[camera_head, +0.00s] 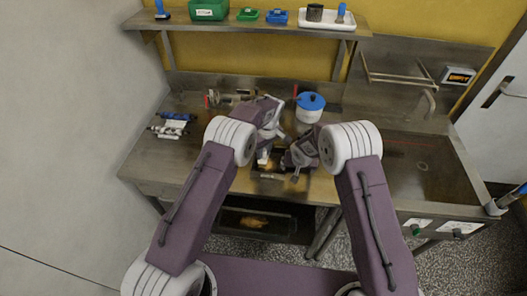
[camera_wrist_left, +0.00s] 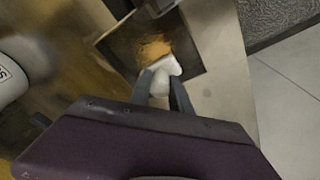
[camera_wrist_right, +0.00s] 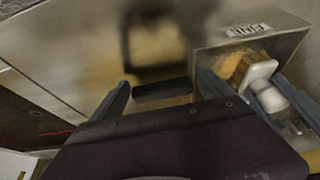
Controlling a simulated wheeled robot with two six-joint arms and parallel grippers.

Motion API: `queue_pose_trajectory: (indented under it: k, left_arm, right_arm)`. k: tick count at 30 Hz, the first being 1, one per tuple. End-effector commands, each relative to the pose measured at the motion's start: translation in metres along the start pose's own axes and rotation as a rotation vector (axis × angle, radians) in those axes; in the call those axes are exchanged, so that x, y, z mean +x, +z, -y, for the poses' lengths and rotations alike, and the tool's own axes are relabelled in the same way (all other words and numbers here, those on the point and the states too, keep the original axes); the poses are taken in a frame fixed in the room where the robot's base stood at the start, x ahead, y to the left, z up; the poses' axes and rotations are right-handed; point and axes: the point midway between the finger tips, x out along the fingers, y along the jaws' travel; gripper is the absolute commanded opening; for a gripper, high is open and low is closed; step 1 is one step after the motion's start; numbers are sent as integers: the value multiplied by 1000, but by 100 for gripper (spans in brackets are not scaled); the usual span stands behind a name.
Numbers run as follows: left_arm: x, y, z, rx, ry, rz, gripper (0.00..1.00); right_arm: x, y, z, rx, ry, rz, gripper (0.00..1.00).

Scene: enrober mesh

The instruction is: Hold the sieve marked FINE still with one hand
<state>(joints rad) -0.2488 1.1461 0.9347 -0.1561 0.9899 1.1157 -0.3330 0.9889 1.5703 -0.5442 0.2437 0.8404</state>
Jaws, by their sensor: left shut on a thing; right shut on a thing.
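The metal sieve with a label (camera_wrist_right: 248,30) that seems to read FINE, upside down, shows in the right wrist view. Orange-brown powder (camera_wrist_left: 155,46) lies inside it in the left wrist view. My left gripper (camera_wrist_left: 162,84) is shut on a white tool (camera_wrist_left: 160,72), whose head is over the sieve's dark floor by the powder. My right gripper (camera_wrist_right: 163,88) is beside the sieve, its fingers either side of a dark handle-like block (camera_wrist_right: 163,90). The grip itself is partly unclear. In the head view my arms cover much of the sieve.
A blue-lidded white pot (camera_head: 310,108) stands behind my right gripper. Small tools and packets (camera_head: 172,126) lie at the bench's left. A sink basin (camera_head: 425,168) is at the right. A shelf (camera_head: 250,22) with boxes runs above. A powder tray (camera_head: 253,222) sits below the bench.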

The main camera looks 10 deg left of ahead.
Motion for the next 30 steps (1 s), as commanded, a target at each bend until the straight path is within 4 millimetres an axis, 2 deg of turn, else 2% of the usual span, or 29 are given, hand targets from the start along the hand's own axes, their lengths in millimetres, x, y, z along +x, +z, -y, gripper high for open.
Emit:
queue_pose_trajectory:
  k: [30]
  left_arm:
    - [6, 5, -5, 2, 1, 0, 0]
  right_arm:
    - [0, 0, 0, 0, 0, -1, 44]
